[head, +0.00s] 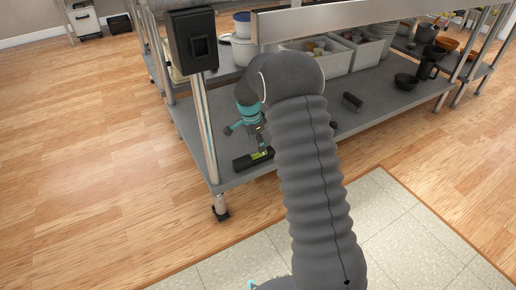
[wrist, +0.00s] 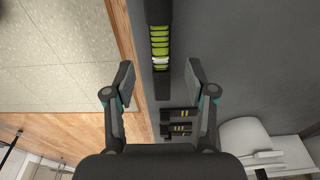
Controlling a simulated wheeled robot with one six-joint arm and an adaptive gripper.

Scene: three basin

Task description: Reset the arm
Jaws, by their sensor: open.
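My arm reaches over the grey lower shelf (head: 320,115) of a metal rack in the head view. A black item with a yellow-green patterned band (wrist: 160,45) lies on the shelf ahead of the fingertips. It also shows in the head view as a black item (head: 253,160) near the shelf's front left corner, just below my gripper.
Small black items with yellow marks (wrist: 180,120) lie near the right finger. A rack post (head: 206,130) with a black box (head: 192,40) stands left of my arm. White bins (head: 325,58), a black bowl (head: 405,81) and a dark block (head: 352,101) are farther along the shelf.

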